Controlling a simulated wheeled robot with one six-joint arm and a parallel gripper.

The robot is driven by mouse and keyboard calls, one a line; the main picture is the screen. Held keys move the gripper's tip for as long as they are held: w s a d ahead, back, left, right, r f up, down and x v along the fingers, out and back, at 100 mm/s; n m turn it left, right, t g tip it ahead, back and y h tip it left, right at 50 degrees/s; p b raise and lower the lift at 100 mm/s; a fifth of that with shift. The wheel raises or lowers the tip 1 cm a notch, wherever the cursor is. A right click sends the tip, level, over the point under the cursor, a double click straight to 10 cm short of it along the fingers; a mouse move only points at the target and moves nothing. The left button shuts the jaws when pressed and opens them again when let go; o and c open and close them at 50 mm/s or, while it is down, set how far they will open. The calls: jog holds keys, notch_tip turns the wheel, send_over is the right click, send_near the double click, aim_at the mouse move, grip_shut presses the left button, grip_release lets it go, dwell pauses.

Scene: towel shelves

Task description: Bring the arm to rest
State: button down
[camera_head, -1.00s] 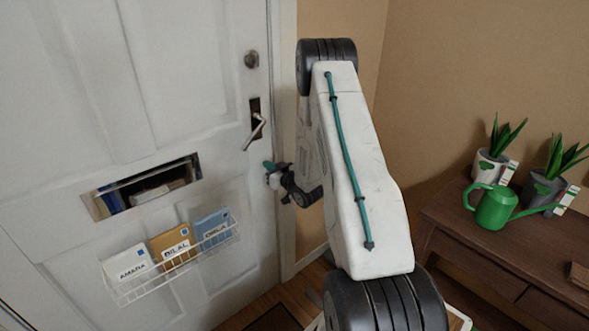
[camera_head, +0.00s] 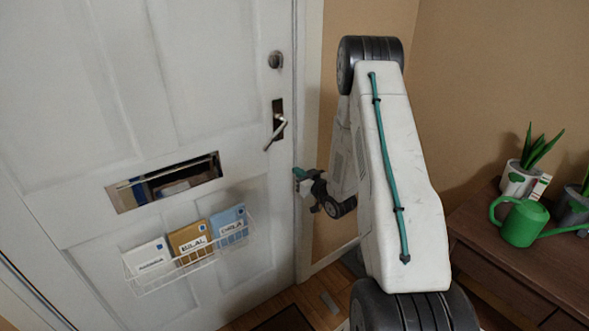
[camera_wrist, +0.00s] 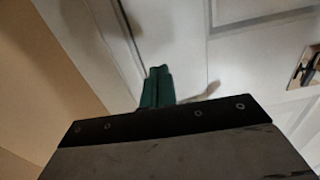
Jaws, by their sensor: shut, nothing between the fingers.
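My arm stands in front of the right edge of the white door in the head view. My gripper (camera_head: 299,173) has green fingers and points left toward the door's edge, below the door handle. In the wrist view the green fingers (camera_wrist: 157,87) are together with nothing between them. The wrist view shows the white door and its frame beyond the fingers. I cannot tell the exact gap between the fingertips and the door.
The door (camera_head: 80,90) has a lever handle (camera_head: 277,131), a mail slot (camera_head: 165,183) and a wire rack (camera_head: 190,268) holding labelled envelopes. A wooden table (camera_head: 520,270) at right bears a green watering can (camera_head: 523,223) and potted plants (camera_head: 522,180).

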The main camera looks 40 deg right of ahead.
jog(key=s+a, duration=0.1)
jog(key=s, duration=0.8)
